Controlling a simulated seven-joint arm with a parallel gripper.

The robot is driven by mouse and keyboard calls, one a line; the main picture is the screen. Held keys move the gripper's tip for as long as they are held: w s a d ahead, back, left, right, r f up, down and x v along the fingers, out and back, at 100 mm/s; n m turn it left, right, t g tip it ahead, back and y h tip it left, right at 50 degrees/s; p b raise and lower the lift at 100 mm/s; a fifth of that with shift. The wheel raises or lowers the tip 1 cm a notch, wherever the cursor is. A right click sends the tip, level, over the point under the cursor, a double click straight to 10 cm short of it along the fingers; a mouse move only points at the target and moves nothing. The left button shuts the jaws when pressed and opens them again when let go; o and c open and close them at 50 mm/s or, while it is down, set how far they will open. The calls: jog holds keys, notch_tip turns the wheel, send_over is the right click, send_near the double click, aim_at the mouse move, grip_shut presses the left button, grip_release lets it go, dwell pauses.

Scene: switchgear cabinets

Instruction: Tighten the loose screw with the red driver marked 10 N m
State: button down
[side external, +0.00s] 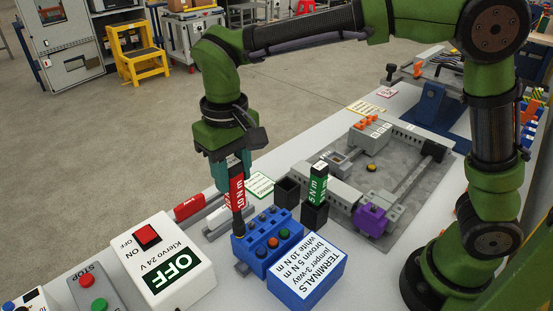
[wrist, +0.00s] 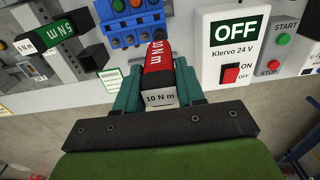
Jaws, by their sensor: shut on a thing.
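My gripper (side external: 232,168) is shut on the red driver (side external: 237,190) marked 10 N m, which hangs upright with its shaft pointing down. In the wrist view the red driver (wrist: 157,68) sits between the teal fingers (wrist: 158,88). Its dark tip is at the left end of the blue terminal block (side external: 258,256); I cannot tell whether it touches a screw. The block also shows in the wrist view (wrist: 118,30), with several coloured round tops. The loose screw cannot be picked out; the driver may hide it.
A green driver (side external: 318,185) marked 5 N m stands in a black holder, beside an empty black holder (side external: 287,190). A blue sign block (side external: 308,275) reads white 10 N m, brown 5 N m. The white Klervo 24 V box (side external: 172,270) stands left and shows OFF.

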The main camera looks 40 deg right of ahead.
jog(key=shift+f, duration=0.35)
dwell(0.4)
jog(key=shift+n, duration=0.6)
jog(key=shift+n, duration=0.6)
jog(key=shift+n, duration=0.5)
